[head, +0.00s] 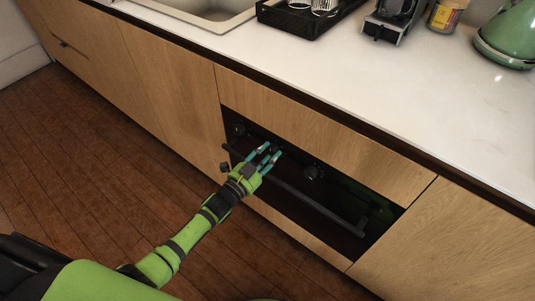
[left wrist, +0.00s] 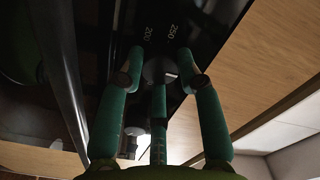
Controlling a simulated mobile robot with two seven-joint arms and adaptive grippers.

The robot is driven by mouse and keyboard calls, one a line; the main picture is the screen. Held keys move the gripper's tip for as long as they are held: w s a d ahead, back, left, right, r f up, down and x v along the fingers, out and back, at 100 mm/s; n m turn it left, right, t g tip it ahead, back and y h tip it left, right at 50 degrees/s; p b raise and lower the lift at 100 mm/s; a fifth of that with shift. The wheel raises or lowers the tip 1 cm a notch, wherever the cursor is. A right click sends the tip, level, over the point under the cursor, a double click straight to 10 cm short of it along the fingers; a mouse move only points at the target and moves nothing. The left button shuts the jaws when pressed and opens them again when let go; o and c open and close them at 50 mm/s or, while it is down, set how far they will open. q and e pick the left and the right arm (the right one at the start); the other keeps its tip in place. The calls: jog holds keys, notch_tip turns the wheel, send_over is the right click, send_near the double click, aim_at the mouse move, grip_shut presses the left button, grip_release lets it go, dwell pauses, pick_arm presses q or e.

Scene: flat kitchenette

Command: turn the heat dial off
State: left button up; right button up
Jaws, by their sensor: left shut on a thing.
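The built-in black oven (head: 335,190) sits under the counter, with a row of dark dials along its upper panel. My left gripper (head: 270,152) reaches over the oven handle to the middle dial. In the left wrist view its teal fingers (left wrist: 160,68) are closed around a round grey dial (left wrist: 158,72). The marks 200 and 250 show on the black panel just above that dial. My right gripper is in neither view.
The oven handle bar (head: 310,203) runs across the front below the dials, close to my gripper. Other dials stand at the left (head: 238,130) and right (head: 313,172). The counter (head: 350,75) holds a black tray (head: 300,22), a jar and a green kettle (head: 510,38).

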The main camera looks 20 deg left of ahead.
pick_arm(q)
jog(key=shift+d, duration=0.2)
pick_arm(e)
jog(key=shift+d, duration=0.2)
pick_arm(q)
jog(key=o, duration=1.2)
jog(key=shift+c, duration=0.2)
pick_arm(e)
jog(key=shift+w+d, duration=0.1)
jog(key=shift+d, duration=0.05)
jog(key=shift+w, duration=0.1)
pick_arm(q)
jog(key=shift+a, duration=0.1)
jog(key=shift+s+a, duration=0.1)
jog(key=shift+s, duration=0.2)
jog(key=v, duration=1.1)
jog(key=shift+s, duration=0.25)
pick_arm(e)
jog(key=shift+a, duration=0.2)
pick_arm(q)
jog(key=shift+r, duration=0.1)
